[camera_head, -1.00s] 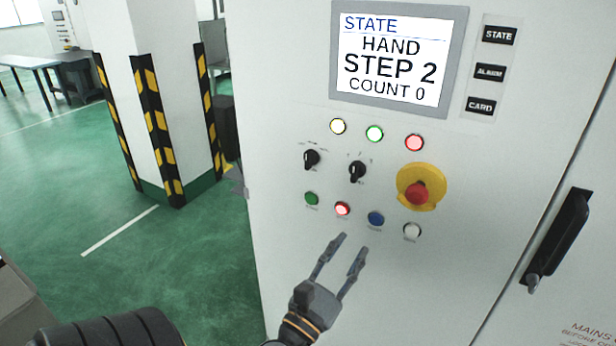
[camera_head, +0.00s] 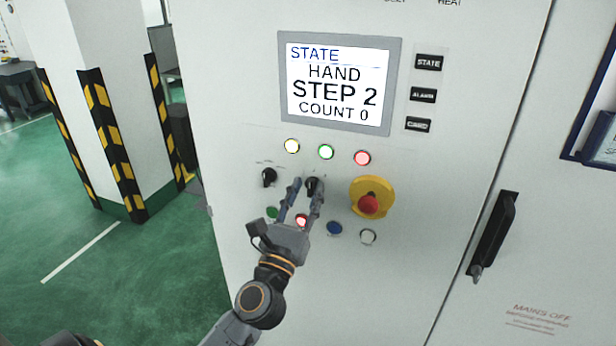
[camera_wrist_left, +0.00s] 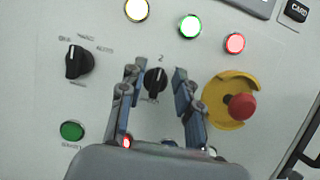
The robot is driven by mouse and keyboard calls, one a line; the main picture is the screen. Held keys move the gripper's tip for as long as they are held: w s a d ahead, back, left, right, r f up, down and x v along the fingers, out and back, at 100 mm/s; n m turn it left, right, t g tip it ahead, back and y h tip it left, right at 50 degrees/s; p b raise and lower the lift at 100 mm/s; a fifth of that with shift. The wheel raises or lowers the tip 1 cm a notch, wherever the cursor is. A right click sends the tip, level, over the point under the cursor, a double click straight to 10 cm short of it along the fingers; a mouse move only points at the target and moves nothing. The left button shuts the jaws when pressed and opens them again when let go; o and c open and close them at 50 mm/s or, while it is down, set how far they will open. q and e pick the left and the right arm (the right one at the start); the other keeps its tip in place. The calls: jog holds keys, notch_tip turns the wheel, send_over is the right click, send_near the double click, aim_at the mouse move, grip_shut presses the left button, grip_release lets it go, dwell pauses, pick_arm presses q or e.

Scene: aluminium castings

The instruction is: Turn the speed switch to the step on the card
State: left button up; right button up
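The black rotary switch with step marks (camera_head: 312,184) sits on the white cabinet panel, left of the emergency stop. In the left wrist view this switch (camera_wrist_left: 155,80) has a "2" above it and its pointer is nearly upright. My left gripper (camera_head: 303,185) is open, with one finger on each side of the switch and gaps showing beside it. Whether the fingertips touch the panel I cannot tell. The screen (camera_head: 336,86) reads STATE, HAND, STEP 2, COUNT 0. A black CARD button (camera_head: 418,124) is right of the screen. My right gripper is not in view.
A red emergency stop (camera_head: 369,203) on a yellow plate is close right of the gripper. Another rotary switch (camera_head: 269,177) is to the left. Green (camera_head: 272,213), blue (camera_head: 335,228) and white (camera_head: 368,237) buttons lie below. A black door handle (camera_head: 493,237) is further right.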

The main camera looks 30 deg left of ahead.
pick_arm(q)
jog(key=shift+x, duration=0.85)
jog(key=shift+c, duration=0.4)
grip_shut()
jog(key=shift+s+d, duration=0.1)
